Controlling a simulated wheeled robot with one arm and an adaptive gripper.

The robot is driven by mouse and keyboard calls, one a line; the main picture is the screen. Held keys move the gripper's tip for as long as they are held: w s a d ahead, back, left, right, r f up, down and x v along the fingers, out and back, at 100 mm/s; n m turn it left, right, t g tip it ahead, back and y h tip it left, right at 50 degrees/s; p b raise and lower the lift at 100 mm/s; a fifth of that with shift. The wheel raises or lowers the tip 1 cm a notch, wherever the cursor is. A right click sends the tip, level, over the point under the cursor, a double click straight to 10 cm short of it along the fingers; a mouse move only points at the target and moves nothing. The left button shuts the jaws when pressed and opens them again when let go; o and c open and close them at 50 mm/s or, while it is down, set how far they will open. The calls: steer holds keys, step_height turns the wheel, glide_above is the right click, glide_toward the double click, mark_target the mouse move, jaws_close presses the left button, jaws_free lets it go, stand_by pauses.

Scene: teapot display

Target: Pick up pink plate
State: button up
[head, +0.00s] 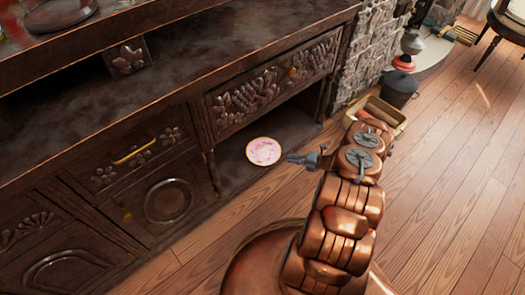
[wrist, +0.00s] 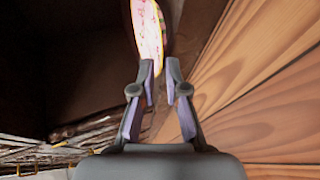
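The pink plate (head: 263,151) is round and pink with a pale rim. It lies on the low open shelf of the dark carved cabinet in the head view. In the wrist view the plate (wrist: 146,28) shows nearly edge-on at the top, beyond the fingertips, with its upper part cut off by the frame. My gripper (head: 292,157) is just right of the plate in the head view. In the wrist view my gripper (wrist: 160,72) has its two fingers apart, with a narrow gap and nothing held between them. The fingertips appear close to the plate's edge.
The dark cabinet (head: 112,166) has a carved drawer (head: 272,84) above the shelf opening. A wooden crate (head: 378,113) with logs stands behind my arm, near a stone wall (head: 366,50) and a dark bucket (head: 401,88). The wooden floor (head: 455,165) at right is clear.

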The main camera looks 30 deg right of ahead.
mark_target(279, 157)
steer(key=b+x, duration=0.2)
steer(key=x, duration=0.4)
steer(key=shift+a+f+b, duration=0.1)
steer(key=shift+f+b, duration=0.1)
steer(key=shift+b, duration=0.2)
jaws_close()
